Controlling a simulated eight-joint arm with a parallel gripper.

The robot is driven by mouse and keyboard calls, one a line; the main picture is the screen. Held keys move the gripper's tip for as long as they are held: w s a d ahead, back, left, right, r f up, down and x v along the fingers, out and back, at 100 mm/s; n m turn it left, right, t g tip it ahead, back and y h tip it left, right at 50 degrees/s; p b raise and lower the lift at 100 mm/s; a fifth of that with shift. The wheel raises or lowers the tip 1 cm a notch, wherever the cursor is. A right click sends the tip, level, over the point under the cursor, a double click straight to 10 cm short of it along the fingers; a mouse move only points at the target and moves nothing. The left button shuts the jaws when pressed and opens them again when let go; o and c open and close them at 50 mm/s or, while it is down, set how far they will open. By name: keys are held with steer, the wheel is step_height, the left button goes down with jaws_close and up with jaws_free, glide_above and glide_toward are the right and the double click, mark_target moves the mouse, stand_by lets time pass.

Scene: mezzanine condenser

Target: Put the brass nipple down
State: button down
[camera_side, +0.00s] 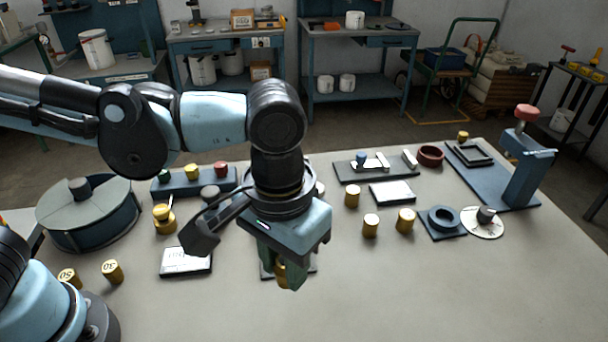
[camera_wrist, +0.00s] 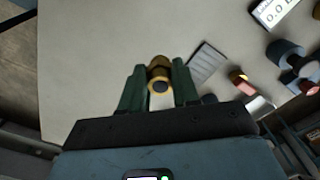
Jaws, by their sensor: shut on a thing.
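My gripper (camera_side: 281,268) is shut on the brass nipple (camera_side: 280,274), a small gold-coloured cylinder, above the front middle of the grey table (camera_side: 380,295). In the wrist view the nipple (camera_wrist: 159,77) sits between the two dark green fingers of my gripper (camera_wrist: 159,90), with its dark bore facing the camera. The fingers hide much of the nipple in the side view. A flat dark-edged plate (camera_side: 306,268) lies partly hidden behind my gripper. I cannot tell how high the nipple is above the table.
A white display box (camera_side: 186,261) stands left of my gripper. Several brass cylinders stand to the right, one of them here (camera_side: 370,225). A blue ring on a pad (camera_side: 443,220) is further right. The table's front right is clear.

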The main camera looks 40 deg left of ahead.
steer(key=shift+s+a, duration=0.2)
steer(key=shift+a, duration=0.3)
steer(key=shift+n, duration=0.3)
steer(key=w+a+f, duration=0.2)
steer(key=w, duration=0.1)
steer(key=w+a+f, duration=0.2)
steer(key=w, duration=0.1)
steer(key=w+a+f, duration=0.2)
steer(key=w+f, duration=0.1)
steer(key=shift+w+a+f, duration=0.1)
steer(key=shift+w+a, duration=0.2)
steer(key=shift+w, duration=0.05)
steer(key=shift+f, duration=1.95)
steer(key=shift+f, duration=0.1)
steer(key=c, duration=0.8)
jaws_free()
